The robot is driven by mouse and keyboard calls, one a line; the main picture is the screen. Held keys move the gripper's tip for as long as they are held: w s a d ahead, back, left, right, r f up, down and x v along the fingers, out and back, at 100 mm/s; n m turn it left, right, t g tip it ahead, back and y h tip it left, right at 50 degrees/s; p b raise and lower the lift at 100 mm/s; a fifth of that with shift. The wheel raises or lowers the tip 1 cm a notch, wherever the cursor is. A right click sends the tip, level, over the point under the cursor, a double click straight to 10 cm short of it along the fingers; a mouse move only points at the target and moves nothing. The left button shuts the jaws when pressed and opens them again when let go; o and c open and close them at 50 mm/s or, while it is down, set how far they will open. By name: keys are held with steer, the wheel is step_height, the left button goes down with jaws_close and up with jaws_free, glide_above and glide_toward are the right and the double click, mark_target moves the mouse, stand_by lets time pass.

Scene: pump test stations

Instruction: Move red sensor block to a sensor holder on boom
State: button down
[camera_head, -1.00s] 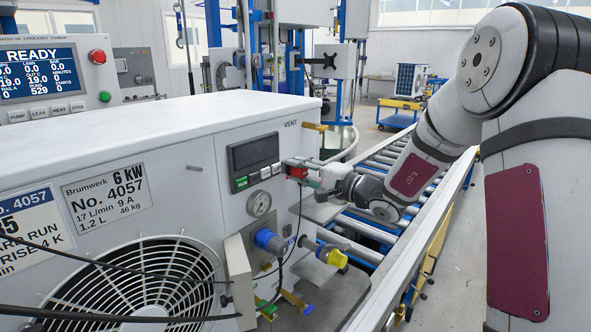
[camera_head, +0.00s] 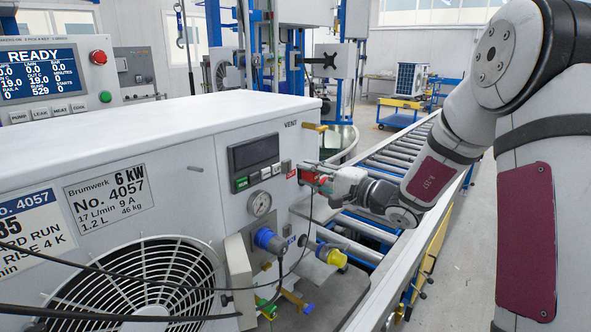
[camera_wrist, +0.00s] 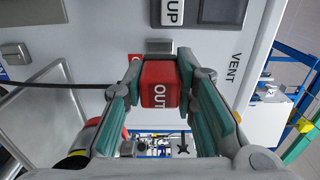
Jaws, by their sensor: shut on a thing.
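My gripper (camera_head: 324,181) is shut on the red sensor block (camera_wrist: 160,84), which is marked OUT in the wrist view. The block sits between the two fingertips, in front of the white pump unit's front panel (camera_head: 230,190), and looks apart from it. In the head view only a small red part of the block (camera_head: 311,177) shows. A short metal stub (camera_wrist: 160,46) stands on the panel just beyond the block, and it also shows in the head view (camera_head: 286,166). I cannot make out the boom or a sensor holder.
Blue and yellow connectors (camera_head: 329,254) stick out below the gripper. Thin black cables (camera_head: 308,215) hang in front of the panel. A roller conveyor (camera_head: 385,165) runs behind and to the right. Open floor (camera_head: 466,260) lies right of it.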

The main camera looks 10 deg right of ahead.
steer(key=shift+v, duration=0.95)
steer(key=s+a+f+h, duration=0.1)
steer(key=s+f, duration=0.3)
steer(key=f, duration=0.6)
steer(key=s+a+f+m+t, duration=0.1)
steer(key=s+f, duration=0.3)
steer(key=f, duration=0.7)
steer(key=shift+s+a+h, duration=0.2)
steer(key=shift+s+h, duration=0.2)
steer(key=shift+f, duration=0.1)
